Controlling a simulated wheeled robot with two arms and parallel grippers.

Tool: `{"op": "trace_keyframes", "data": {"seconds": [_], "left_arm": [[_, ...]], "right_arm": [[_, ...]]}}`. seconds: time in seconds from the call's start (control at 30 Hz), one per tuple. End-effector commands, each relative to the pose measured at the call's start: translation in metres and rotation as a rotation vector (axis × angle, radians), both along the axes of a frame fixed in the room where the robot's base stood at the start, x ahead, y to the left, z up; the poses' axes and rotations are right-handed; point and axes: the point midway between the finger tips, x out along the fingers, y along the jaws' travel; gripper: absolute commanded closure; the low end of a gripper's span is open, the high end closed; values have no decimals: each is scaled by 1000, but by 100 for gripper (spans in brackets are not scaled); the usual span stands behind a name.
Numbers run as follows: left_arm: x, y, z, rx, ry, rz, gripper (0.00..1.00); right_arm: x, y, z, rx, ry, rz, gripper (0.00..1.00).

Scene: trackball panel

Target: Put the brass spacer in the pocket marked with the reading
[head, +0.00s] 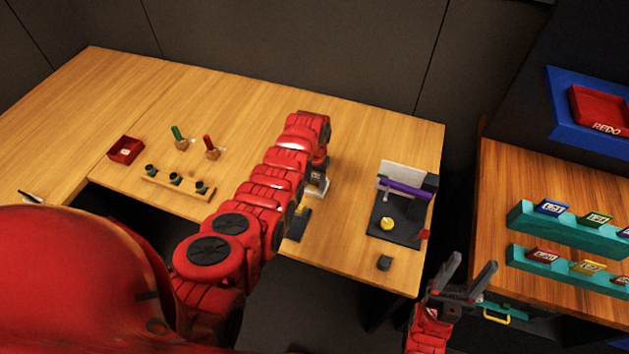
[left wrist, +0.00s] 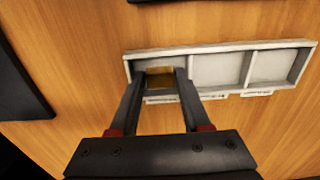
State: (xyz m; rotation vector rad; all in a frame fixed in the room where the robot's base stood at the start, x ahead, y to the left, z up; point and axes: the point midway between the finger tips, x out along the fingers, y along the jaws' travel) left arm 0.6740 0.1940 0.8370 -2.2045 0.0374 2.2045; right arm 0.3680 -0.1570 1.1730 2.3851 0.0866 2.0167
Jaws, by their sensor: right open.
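The brass spacer (left wrist: 160,76) is a small gold-brown block in the leftmost pocket of a white tray (left wrist: 219,73) in the left wrist view. The two other pockets that show look empty. My left gripper (left wrist: 161,72) has its fingertips on either side of the spacer, with no clear gap, at that pocket. In the head view my left gripper (head: 318,186) points down over the tray, which my arm mostly hides. My right gripper (head: 470,268) is open and empty, off the table's right front corner. Pocket markings cannot be read.
A black panel (head: 378,232) with a yellow ball (head: 387,224) and a purple bar (head: 405,188) stands right of the tray. A small dark block (head: 384,262) lies in front. A red box (head: 126,149) and screwdriver-like tools stand left. Teal racks (head: 566,222) stand on the right table.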

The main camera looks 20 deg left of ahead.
Motion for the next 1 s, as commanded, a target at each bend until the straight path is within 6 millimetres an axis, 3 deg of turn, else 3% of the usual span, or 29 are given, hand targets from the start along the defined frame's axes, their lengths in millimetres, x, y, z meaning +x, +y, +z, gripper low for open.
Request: {"op": "trace_keyframes", "data": {"seconds": [0.47, 0.77, 1.0], "left_arm": [[1, 0, 7, 0, -1, -1, 48], [2, 0, 38, 1, -8, 0, 48], [3, 0, 82, 1, -8, 0, 48]], "right_arm": [[0, 0, 2, 0, 0, 0, 46], [0, 0, -7, 0, 0, 0, 46], [0, 0, -24, 0, 0, 0, 46]]}}
